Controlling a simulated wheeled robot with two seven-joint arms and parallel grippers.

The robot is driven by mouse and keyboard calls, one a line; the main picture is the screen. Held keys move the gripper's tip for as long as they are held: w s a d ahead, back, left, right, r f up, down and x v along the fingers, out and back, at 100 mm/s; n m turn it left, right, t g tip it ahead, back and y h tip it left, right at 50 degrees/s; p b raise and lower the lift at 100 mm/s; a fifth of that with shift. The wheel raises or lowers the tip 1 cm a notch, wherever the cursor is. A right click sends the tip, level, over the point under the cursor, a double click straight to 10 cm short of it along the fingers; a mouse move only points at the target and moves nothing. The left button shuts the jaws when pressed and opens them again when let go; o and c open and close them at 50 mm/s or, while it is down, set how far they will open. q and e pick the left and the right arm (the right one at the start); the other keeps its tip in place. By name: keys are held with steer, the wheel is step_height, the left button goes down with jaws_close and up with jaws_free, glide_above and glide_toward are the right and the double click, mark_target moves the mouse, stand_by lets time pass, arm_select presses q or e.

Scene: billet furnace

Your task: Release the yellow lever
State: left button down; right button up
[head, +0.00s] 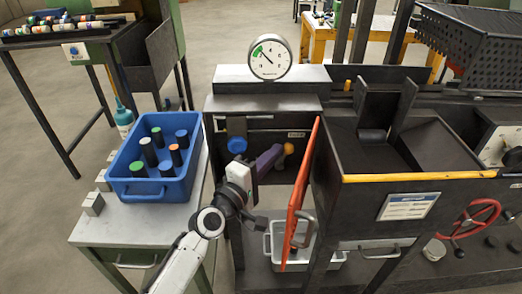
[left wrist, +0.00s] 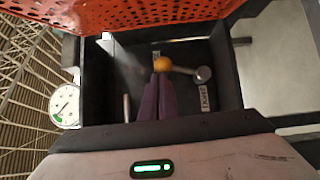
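The yellow lever's ball knob (head: 289,148) is in the dark recess below the gauge, left of the raised orange door. In the left wrist view the knob (left wrist: 162,63) sits at the end of a grey rod running right to a round pivot. My left gripper (head: 270,160) reaches into the recess from the left. Its purple fingers (left wrist: 160,92) are close together with their tips at the knob, and they look shut on it. The fingertips hide part of the contact. My right gripper is not in view.
The orange door (head: 302,190) stands close to the right of my left gripper. A blue knob (head: 236,145) is on its left. A blue bin (head: 152,160) of several capped cylinders stands on the left table. A grey tray (head: 270,250) is below. A gauge (head: 268,58) is above.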

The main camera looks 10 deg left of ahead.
arm_select(q)
steer(key=shift+w+d+r, duration=0.1)
steer(key=shift+d+r, duration=0.05)
steer(key=shift+d, duration=0.3)
steer(key=shift+w+d+r, duration=0.1)
steer(key=shift+d, duration=0.35)
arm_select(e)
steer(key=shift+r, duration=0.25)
arm_select(q)
steer(key=shift+d, duration=0.15)
steer(key=shift+s+r+p, duration=0.1)
steer(key=shift+s+p, duration=0.05)
steer(key=shift+p, duration=0.15)
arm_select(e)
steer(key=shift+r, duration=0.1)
